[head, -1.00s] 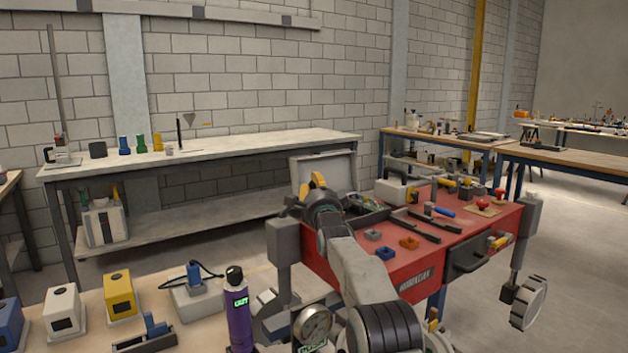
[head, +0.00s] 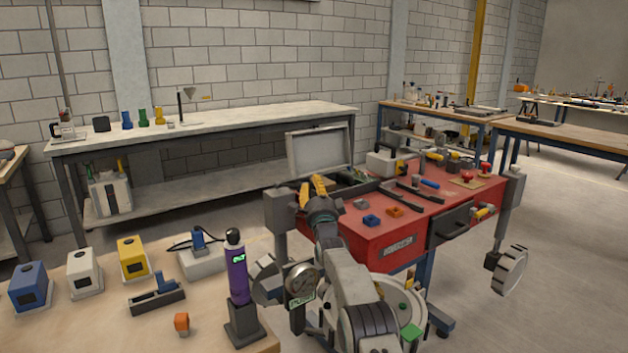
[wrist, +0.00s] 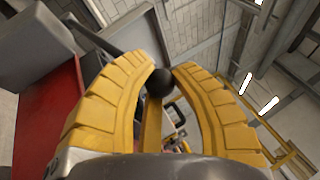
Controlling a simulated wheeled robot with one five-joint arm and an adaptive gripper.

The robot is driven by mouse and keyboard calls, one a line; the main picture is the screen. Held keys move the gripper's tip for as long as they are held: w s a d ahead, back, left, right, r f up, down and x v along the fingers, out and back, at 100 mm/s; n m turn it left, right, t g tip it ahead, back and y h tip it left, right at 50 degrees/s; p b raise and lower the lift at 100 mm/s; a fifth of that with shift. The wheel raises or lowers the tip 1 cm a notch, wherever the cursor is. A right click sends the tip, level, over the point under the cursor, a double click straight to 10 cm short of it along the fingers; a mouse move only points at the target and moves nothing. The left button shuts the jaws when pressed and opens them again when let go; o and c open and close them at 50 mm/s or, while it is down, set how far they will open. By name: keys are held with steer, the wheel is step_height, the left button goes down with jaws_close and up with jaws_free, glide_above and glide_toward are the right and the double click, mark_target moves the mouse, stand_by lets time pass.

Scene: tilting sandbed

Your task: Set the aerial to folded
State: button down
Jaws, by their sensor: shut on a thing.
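My gripper (head: 318,187) is at the back left corner of the red bench, in front of an upright grey panel. In the wrist view its two yellow fingers (wrist: 160,75) close around a black ball (wrist: 158,83). The ball looks like the tip of the aerial, but I cannot be sure. A dark bar (wrist: 98,34) runs from near the ball to the upper left; whether they join is unclear. A yellow strip (wrist: 152,125) shows below the ball between the fingers. In the head view the fingers hide what they hold.
The red bench (head: 372,245) carries tools and small blocks, with the grey panel (head: 318,150) at its back left. A wooden table (head: 85,325) at front left holds coloured boxes and a purple cylinder (head: 238,275). Bare floor lies at right (head: 570,255).

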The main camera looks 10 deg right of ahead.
steer(key=shift+s+d+f, duration=0.1)
steer(key=shift+d+f, duration=0.1)
steer(key=shift+f, duration=0.15)
steer(key=shift+s+f+p, duration=0.1)
steer(key=shift+f+p, duration=0.1)
steer(key=shift+p, duration=0.15)
steer(key=c, duration=1.1)
jaws_free()
steer(key=shift+o, duration=0.2)
steer(key=shift+s, duration=0.15)
steer(key=shift+s+f, duration=0.1)
steer(key=shift+s, duration=0.05)
steer(key=v, duration=0.6)
steer(key=shift+s, duration=0.4)
steer(key=shift+f, duration=0.1)
